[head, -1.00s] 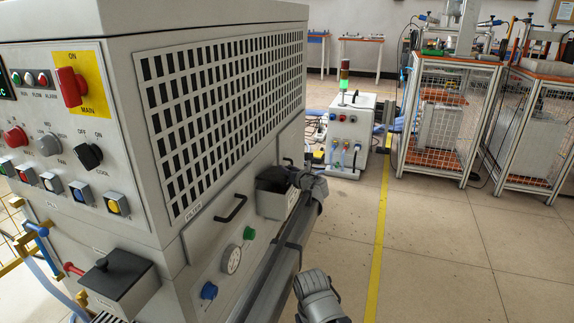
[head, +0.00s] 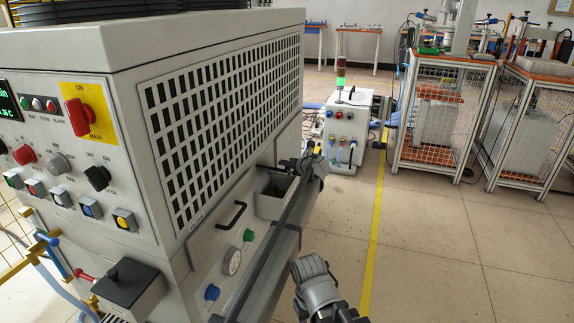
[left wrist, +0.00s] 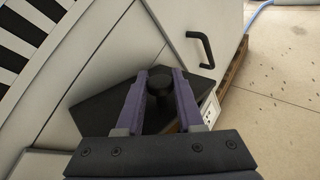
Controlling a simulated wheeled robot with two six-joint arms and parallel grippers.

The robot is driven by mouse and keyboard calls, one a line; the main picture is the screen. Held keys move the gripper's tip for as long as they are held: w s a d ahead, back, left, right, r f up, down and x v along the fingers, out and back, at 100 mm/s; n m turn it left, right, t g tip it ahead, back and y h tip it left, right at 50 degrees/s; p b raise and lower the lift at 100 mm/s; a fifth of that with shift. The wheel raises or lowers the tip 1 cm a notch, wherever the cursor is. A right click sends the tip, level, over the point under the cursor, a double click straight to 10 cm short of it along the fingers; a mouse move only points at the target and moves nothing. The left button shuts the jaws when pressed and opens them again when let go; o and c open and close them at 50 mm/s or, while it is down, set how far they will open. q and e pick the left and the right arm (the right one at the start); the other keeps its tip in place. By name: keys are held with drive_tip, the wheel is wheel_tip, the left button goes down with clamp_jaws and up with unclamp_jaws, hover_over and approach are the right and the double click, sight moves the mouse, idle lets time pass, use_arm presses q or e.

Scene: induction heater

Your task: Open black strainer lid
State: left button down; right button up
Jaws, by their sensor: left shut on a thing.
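The strainer box (head: 270,206) is a pale box on the machine's side. In the head view its top is uncovered and its inside looks dark. My left gripper (head: 291,163) is at the box's far upper edge. In the left wrist view, my left gripper (left wrist: 160,80) is shut on the round black knob (left wrist: 159,92) of the black strainer lid (left wrist: 95,106). The lid lies tilted in that picture; its hinge is hidden, and in the head view I cannot clearly make out the lid. My right wrist shows at the bottom; its fingers are unclear.
A black handle (head: 232,215) is on the side panel, with a gauge (head: 232,262), green knob (head: 249,235) and blue knob (head: 212,292) nearby. Another black-lidded box (head: 128,284) stands at the front left.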

use_arm(q)
drive_tip(key=c, duration=0.5)
unclamp_jaws()
drive_tip(key=shift+c, duration=0.2)
drive_tip(key=shift+r, duration=0.1)
wheel_tip(320, 180, up, 10)
drive_tip(key=p, duration=1)
